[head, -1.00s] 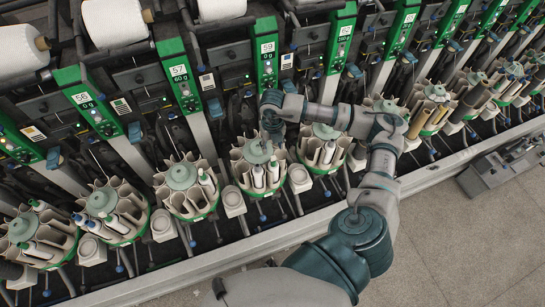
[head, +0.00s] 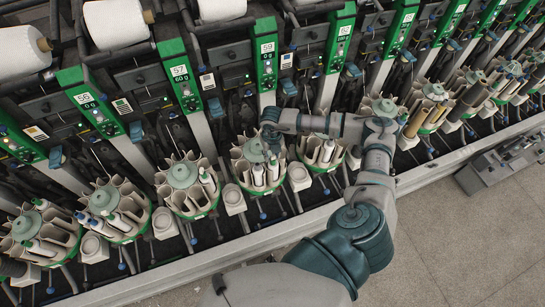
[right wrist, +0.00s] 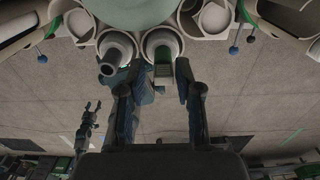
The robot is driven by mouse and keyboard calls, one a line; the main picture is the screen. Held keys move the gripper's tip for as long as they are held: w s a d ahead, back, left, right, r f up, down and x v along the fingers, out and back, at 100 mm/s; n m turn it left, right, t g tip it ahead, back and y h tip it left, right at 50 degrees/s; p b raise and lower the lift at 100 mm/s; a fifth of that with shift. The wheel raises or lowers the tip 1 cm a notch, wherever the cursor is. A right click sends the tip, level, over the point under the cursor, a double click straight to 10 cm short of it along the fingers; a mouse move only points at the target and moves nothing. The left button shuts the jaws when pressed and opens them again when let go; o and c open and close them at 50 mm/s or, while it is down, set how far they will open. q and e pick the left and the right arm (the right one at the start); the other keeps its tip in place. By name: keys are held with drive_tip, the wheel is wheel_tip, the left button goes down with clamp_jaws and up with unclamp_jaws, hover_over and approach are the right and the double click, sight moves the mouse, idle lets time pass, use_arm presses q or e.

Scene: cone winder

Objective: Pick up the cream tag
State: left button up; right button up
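My right gripper (head: 270,150) points down over a round cream bobbin carousel (head: 236,172) with a grey-green top. In the right wrist view my right gripper (right wrist: 158,78) is open, its fingers apart below two pale bobbin tubes (right wrist: 117,45). I see nothing held. A dark two-pronged shape (right wrist: 88,125) at the left of that view may be my left gripper; the head view does not show that gripper.
Similar carousels stand on both sides, such as one with a round top (head: 182,175). Green numbered panels (head: 267,50) and white yarn cones (head: 115,22) rise behind. A pale rail (head: 170,268) runs along the front, with open floor (head: 450,240) beyond.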

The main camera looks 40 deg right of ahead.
drive_tip(key=shift+c, duration=1.4)
drive_tip(key=shift+d, duration=0.15)
drive_tip(key=shift+d+f, duration=0.1)
drive_tip(key=shift+d, duration=0.1)
drive_tip(key=shift+r, duration=0.65)
wheel_tip(320, 180, up, 2)
drive_tip(key=shift+a+r+b, duration=0.1)
drive_tip(key=shift+a+b, duration=0.05)
drive_tip(key=shift+b, duration=0.4)
drive_tip(key=s+a+r, duration=0.2)
drive_tip(key=s+a, duration=0.2)
drive_tip(key=s, duration=0.2)
drive_tip(key=s+a+r+b, duration=0.1)
drive_tip(key=s+a+r, duration=0.1)
drive_tip(key=s+a, duration=0.2)
drive_tip(key=s, duration=0.3)
drive_tip(key=shift+s+a+r, duration=0.25)
drive_tip(key=shift+r, duration=0.05)
